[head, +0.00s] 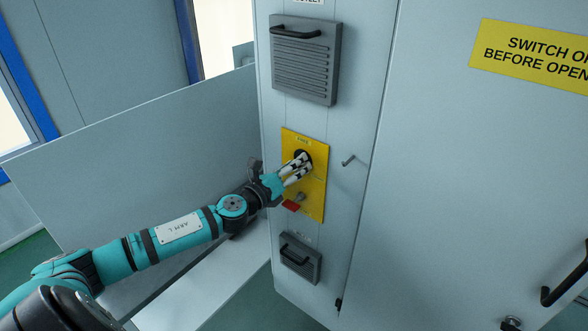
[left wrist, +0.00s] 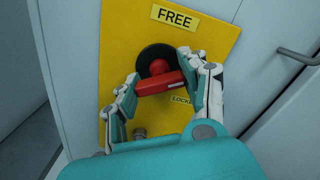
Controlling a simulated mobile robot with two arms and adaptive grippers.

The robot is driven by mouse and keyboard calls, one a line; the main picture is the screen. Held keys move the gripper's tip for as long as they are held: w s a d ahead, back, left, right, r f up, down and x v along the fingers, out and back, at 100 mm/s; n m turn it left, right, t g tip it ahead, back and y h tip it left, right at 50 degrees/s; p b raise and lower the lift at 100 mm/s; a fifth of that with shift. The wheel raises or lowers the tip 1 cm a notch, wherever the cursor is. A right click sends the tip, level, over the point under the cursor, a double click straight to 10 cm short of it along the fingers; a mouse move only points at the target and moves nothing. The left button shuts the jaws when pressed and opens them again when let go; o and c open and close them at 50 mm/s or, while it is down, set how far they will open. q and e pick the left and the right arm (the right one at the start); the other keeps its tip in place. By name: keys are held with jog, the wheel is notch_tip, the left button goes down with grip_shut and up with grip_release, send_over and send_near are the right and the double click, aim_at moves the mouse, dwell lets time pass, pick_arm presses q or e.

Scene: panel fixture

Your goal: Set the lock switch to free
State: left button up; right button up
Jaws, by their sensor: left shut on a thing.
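The lock switch is a red handle (left wrist: 160,82) on a round black disc (left wrist: 152,54), mounted on a yellow plate (left wrist: 222,62). In the left wrist view the handle lies nearly level, tilted slightly. A FREE label (left wrist: 175,18) is above the disc, and a second label (left wrist: 181,99), partly hidden, reads "LOCKE" below right. My left gripper (left wrist: 160,72) is shut on the red handle, one finger at each end. In the head view the yellow plate (head: 317,192) is on a narrow panel, and my left gripper (head: 303,164) covers most of the switch. My right gripper is not in view.
A grey louvred box with a black handle (head: 305,62) is above the plate, and a smaller handled box (head: 299,258) is below. A thin metal lever (head: 348,160) sticks out right of the plate.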

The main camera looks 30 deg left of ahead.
pick_arm(q)
jog(key=n, duration=0.5)
jog(key=shift+n, duration=0.4)
jog(key=n+p, duration=0.1)
jog(key=n, duration=0.4)
jog(key=shift+n, duration=0.3)
jog(key=o, duration=1.2)
jog(key=shift+s, duration=0.3)
jog(key=s+a, duration=0.1)
jog(key=s, duration=1)
jog(key=shift+s, duration=0.25)
